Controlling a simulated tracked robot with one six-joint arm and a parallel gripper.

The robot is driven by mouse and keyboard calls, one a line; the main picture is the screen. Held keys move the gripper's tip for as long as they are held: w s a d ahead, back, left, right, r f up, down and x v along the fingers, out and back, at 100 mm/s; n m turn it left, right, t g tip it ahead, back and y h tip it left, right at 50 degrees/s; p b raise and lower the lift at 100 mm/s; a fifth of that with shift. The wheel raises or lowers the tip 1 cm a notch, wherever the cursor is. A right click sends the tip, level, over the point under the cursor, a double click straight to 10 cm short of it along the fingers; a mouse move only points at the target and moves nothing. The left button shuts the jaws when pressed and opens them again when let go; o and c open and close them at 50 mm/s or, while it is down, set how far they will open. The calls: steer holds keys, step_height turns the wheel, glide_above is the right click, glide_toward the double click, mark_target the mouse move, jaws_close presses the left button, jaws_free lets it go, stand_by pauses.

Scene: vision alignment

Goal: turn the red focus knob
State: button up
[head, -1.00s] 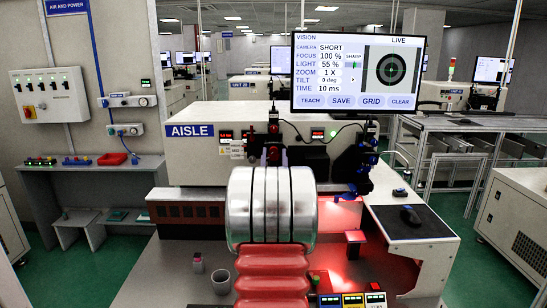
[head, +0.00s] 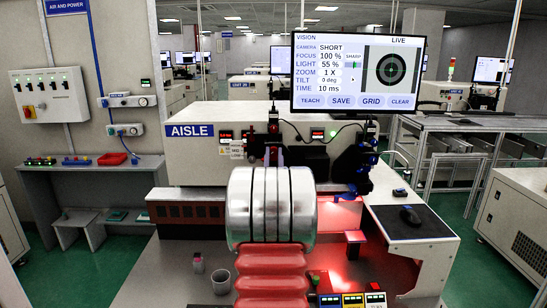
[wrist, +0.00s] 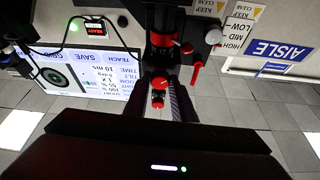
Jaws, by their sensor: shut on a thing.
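The red focus knob (wrist: 158,97) shows in the wrist view, which is upside down, between the fingers of my gripper (wrist: 160,100). The fingers are shut on it, below a dark camera tube with a red ring (wrist: 161,40). In the head view my gripper (head: 272,156) is mostly hidden behind my silver arm link, with only its tips showing in front of the camera column. The monitor (head: 357,72) reads focus 100 %, light 55 %, zoom 1 X, tilt 0 deg, and shows a round target near the word SHARP.
A second red-tipped lever (wrist: 195,75) stands close beside the held knob. A dark and blue camera mount (head: 354,168) is to the right, above a red-lit plate. A grey cup (head: 221,282) and labelled buttons are on the bench. A mouse (head: 410,215) lies on a pad.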

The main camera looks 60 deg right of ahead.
steer(key=shift+s+m+g, duration=0.1)
steer(key=shift+m+g, duration=0.2)
steer(key=shift+m, duration=0.4)
steer(key=o, duration=1.1)
steer(key=shift+c, duration=0.2)
steer(key=shift+s+a+f, duration=0.15)
steer(key=shift+a+f, duration=0.1)
steer(key=shift+a, duration=0.3)
steer(key=v, duration=1.2)
steer(key=shift+a+f, duration=0.15)
steer(key=shift+f, duration=0.1)
steer(key=shift+s, duration=0.15)
